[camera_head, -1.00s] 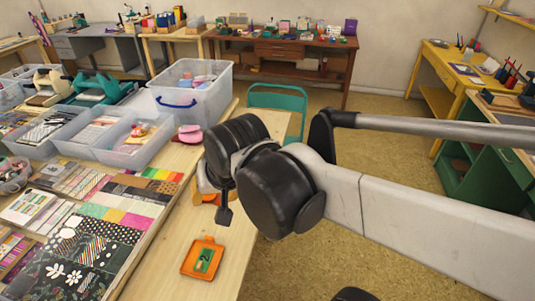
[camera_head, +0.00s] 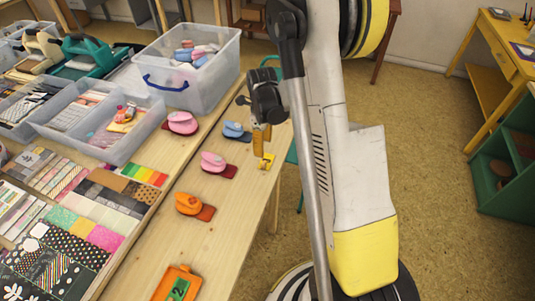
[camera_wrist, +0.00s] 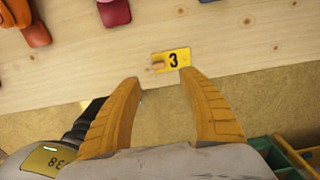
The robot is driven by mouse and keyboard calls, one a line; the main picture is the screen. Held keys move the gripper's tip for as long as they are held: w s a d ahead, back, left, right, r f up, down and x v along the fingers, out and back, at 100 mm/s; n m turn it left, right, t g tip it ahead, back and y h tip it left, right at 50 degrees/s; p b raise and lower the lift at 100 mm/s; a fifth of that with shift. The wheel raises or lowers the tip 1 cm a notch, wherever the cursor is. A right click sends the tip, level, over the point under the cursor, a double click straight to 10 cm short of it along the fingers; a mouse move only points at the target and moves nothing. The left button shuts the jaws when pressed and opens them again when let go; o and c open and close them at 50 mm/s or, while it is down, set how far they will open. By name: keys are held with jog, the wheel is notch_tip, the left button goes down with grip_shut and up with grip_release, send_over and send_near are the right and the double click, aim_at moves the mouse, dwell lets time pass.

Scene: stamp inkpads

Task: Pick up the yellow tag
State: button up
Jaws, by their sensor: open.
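The yellow tag (camera_head: 266,161) lies near the right edge of the wooden table (camera_head: 205,239) in the head view. In the wrist view the yellow tag (camera_wrist: 172,60) is flat on the light wood, with a black 3 on it and a small tan piece at its left end. My gripper (camera_wrist: 160,83) is open, its two yellow fingers spread apart and pointing towards the tag, with nothing between them. In the head view my gripper (camera_head: 262,142) is just above and beside the tag.
Pink punches (camera_head: 182,123) (camera_head: 213,162), a blue punch (camera_head: 235,130) and an orange punch (camera_head: 189,204) stand left of the tag. A clear bin (camera_head: 196,98) stands behind. Floor lies beyond the table's right edge.

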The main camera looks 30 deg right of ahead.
aim_at(264, 163)
notch_tip(264, 163, down, 5)
jog(key=shift+s+a+f+b, duration=0.1)
jog(key=shift+s+a+b, duration=0.05)
jog(key=shift+b, duration=0.8)
notch_tip(264, 163, down, 5)
jog(key=b, duration=0.3)
jog(key=shift+s+f, duration=0.1)
jog(key=c, duration=0.9)
